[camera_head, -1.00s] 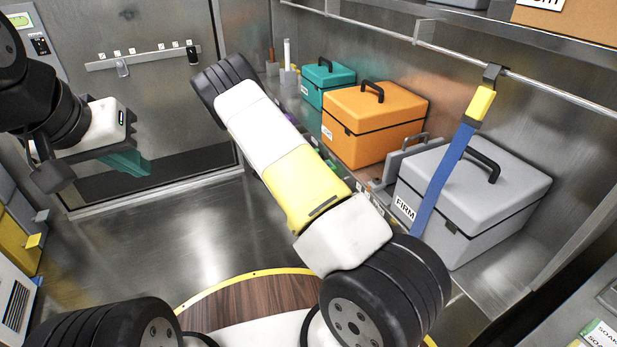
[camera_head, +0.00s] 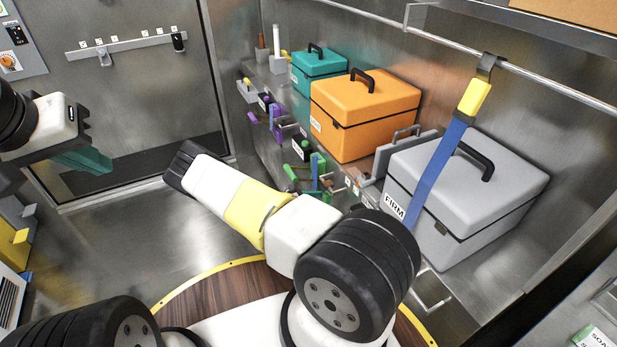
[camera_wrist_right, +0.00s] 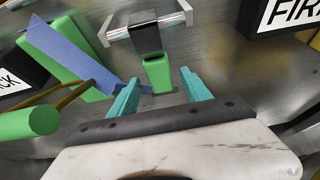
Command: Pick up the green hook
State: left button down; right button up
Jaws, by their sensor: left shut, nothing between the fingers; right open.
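In the right wrist view, a small green hook part (camera_wrist_right: 159,76) sits under a black block on the wall, ahead of and between my right gripper's (camera_wrist_right: 157,90) two teal fingers. The fingers are apart, and I cannot tell whether they reach around it. Another green piece (camera_wrist_right: 30,123) with a rounded end is at the left of that view. In the head view, green pieces (camera_head: 291,173) show on the wall below the orange case; my right gripper is hidden there. My left gripper (camera_head: 88,160) is shut and empty at the far left, well away from the hooks.
Purple hooks (camera_head: 268,107) are on the wall beyond the green ones. A blue piece (camera_wrist_right: 68,52) lies left of the hook part. A teal case (camera_head: 320,73), an orange case (camera_head: 365,110) and a grey case (camera_head: 465,195) stand above. A blue strap (camera_head: 440,170) hangs from the rail.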

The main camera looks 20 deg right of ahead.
jog(key=shift+x, duration=1.2)
grip_shut()
jog(key=shift+r, duration=0.1)
